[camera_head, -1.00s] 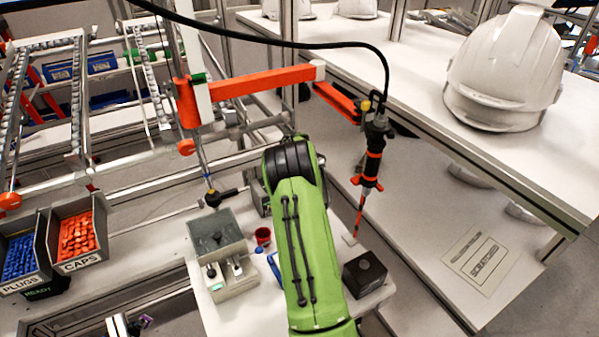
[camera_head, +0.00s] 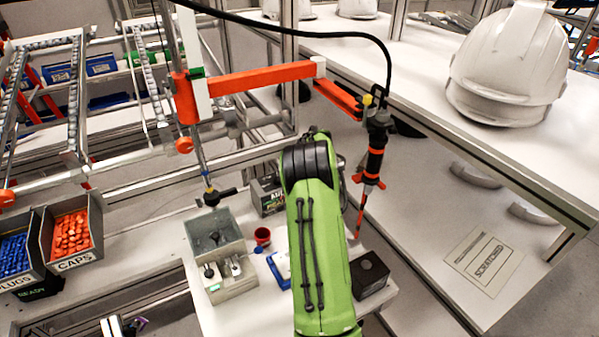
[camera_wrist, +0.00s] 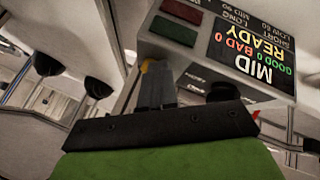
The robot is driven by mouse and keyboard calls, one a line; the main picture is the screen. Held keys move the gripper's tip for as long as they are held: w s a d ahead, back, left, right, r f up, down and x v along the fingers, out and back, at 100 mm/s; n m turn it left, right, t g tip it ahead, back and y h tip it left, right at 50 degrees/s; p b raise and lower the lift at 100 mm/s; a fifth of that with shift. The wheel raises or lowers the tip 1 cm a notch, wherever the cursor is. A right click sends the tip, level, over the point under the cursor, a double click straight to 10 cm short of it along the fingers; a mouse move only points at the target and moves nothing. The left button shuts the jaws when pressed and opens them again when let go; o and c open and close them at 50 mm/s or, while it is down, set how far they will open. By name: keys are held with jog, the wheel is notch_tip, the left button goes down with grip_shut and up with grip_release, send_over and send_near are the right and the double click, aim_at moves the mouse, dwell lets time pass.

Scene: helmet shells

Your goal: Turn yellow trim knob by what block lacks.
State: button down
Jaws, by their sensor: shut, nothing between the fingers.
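My gripper (camera_wrist: 157,76) shows in the wrist view with its grey fingers together and nothing between them. A small yellow piece (camera_wrist: 148,65) shows right at the fingertips, partly covered by them; I cannot tell whether they touch it or whether it is the trim knob. Beside them is a grey device (camera_wrist: 200,55), seen upside down. Its screen (camera_wrist: 252,50) reads MID, GOOD 0, BAD 0, READY. In the head view my green arm hides the gripper. A dark block (camera_head: 370,274) with a round mark on top sits right of my arm.
A black knob (camera_wrist: 222,92) is close right of the fingers. A white helmet (camera_head: 508,65) stands on the right shelf.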

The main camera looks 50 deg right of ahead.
jog(key=shift+s+d+n+t+y+b, duration=0.25)
jog(key=shift+n+y, duration=0.3)
jog(key=shift+n, duration=0.4)
jog(key=shift+s+d+n+t+y+b, duration=0.15)
jog(key=shift+d+n+t+y+b, duration=0.15)
jog(key=shift+n+y, duration=0.45)
jog(key=shift+d+n, duration=0.2)
jog(key=shift+n, duration=0.1)
jog(key=shift+s, duration=0.1)
jog(key=shift+s+d+b, duration=0.1)
jog(key=shift+d+b, duration=0.3)
jog(key=shift+b, duration=0.25)
jog(key=shift+s+d, duration=0.1)
jog(key=shift+d, duration=0.15)
jog(key=shift+d+b, duration=0.1)
jog(key=shift+b, duration=0.2)
jog(key=shift+r, duration=0.1)
